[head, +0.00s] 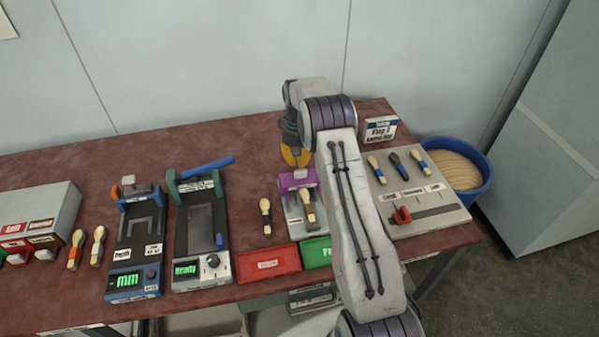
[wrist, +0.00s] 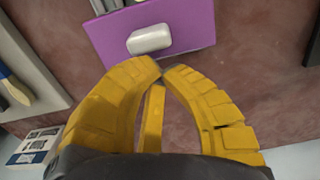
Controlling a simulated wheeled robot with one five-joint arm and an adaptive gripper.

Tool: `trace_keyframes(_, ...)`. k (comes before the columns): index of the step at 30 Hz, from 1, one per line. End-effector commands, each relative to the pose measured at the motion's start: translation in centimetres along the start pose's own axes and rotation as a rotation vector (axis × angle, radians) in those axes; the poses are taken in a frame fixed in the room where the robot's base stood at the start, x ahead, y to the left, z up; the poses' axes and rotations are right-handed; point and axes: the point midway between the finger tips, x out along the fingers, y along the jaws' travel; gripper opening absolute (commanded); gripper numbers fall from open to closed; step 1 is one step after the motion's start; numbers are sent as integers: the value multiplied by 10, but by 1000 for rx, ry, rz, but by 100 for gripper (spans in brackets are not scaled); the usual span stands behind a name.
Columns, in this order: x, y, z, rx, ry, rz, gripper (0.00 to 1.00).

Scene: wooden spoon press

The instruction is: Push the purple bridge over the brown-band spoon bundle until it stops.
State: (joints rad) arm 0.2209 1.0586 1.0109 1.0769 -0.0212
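The purple bridge (head: 307,181) spans the far end of a small grey fixture (head: 293,213). It carries a pale rounded knob, seen closely in the wrist view on the purple top (wrist: 110,37). A spoon bundle (head: 308,206) with a dark, brownish band lies on the fixture, on the near side of the bridge; the wrist view does not show it. My gripper (head: 298,160) is just behind the bridge, fingers pointing down. In the wrist view its yellow fingertips (wrist: 161,69) come together with nothing between them, close to the bridge's edge. I cannot tell whether they touch it.
A red tray (head: 268,264) and a green tray (head: 317,252) stand in front of the fixture. Another bundle (head: 265,214) lies left of it. Two press devices stand further left. A grey board (head: 437,219) with several bundles and a blue bucket (head: 484,178) are at right.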

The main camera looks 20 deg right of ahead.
Motion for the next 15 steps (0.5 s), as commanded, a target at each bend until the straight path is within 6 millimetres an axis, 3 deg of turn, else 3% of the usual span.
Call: trace_keyframes(15, -14, 0, -7, 0, 5, 0, 0)
